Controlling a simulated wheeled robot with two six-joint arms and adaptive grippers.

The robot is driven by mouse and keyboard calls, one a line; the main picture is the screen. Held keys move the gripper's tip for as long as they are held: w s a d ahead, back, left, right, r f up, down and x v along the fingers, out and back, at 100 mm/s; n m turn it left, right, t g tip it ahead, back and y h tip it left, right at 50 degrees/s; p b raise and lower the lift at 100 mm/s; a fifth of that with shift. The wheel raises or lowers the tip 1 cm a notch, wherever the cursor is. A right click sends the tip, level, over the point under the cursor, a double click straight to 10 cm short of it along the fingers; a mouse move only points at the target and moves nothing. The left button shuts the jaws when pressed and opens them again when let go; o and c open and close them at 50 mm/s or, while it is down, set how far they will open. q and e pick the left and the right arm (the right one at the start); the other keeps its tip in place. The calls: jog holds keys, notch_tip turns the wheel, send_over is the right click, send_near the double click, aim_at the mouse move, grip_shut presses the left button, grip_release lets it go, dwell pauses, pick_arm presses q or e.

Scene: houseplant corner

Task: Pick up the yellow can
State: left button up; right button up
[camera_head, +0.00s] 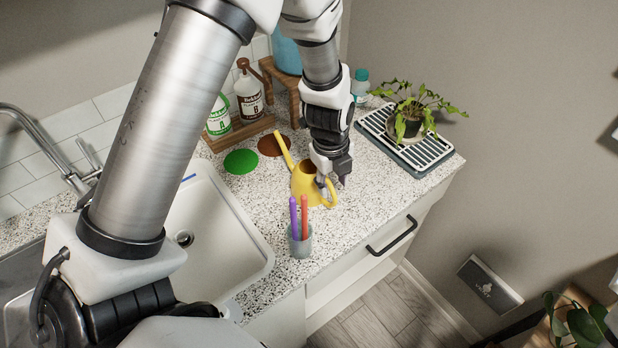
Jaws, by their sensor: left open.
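The yellow watering can (303,186) stands upright on the speckled counter. Its spout points up toward the back left, and its handle is on the front right side. My left gripper (328,187) reaches down from above at the can's right side, near its handle and rim. It is open. The fingertips overlap the can in this view, and I cannot tell whether they touch it. My right gripper is not in view.
A cup (300,241) with a purple and a red pen stands in front of the can. The sink (213,243) is to the left. Green (241,161) and brown (272,146) discs lie behind. A potted plant (409,122) stands on a ribbed tray (432,150) at right.

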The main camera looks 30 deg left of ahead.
aim_at(333, 188)
pick_arm(q)
notch_tip(333, 188, down, 4)
jog(key=shift+s+r, duration=0.1)
jog(key=shift+r, duration=0.05)
jog(key=shift+w+f, duration=0.2)
jog(key=shift+w, duration=0.1)
jog(key=shift+s+r, duration=0.1)
jog(key=shift+s, duration=0.05)
grip_shut()
jog(key=shift+s, duration=0.1)
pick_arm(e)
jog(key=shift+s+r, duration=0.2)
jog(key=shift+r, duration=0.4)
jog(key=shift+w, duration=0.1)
pick_arm(q)
jog(key=shift+r, duration=0.1)
jog(key=shift+r, duration=0.25)
notch_tip(333, 188, up, 9)
jog(key=shift+f+b, duration=0.1)
jog(key=shift+b, duration=0.45)
jog(key=shift+r, duration=0.3)
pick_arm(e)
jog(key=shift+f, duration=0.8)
